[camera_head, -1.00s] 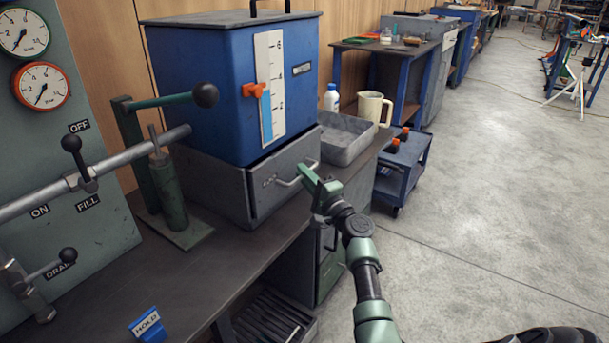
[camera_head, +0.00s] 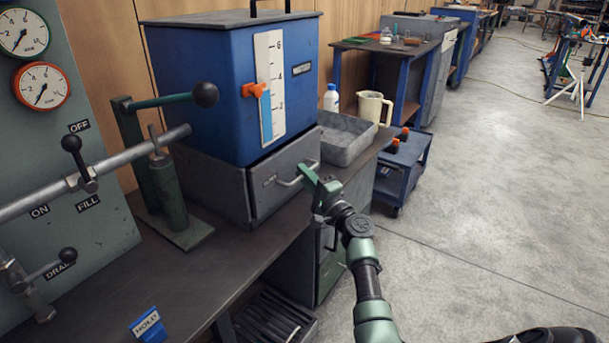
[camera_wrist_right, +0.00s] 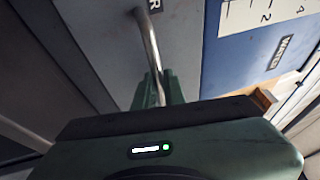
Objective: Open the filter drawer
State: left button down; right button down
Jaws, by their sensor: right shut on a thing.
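The filter drawer (camera_head: 282,187) is the grey front under the blue water tank (camera_head: 215,95), and it looks closed, flush with its housing. Its curved metal handle (camera_head: 291,181) sits at the right part of the front. My right gripper (camera_head: 308,174) is at the handle, shut on it. In the right wrist view the handle (camera_wrist_right: 150,50) runs down between the green fingers (camera_wrist_right: 156,92). The contact itself is partly hidden by the gripper body. My left gripper is not in view.
A grey tray (camera_head: 346,139) and a cream jug (camera_head: 373,107) stand right of the drawer on the bench (camera_head: 240,262). A green hand pump (camera_head: 170,190) stands left of it. The floor in front (camera_head: 470,220) is clear.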

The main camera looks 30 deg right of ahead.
jog(key=shift+s+f, duration=0.1)
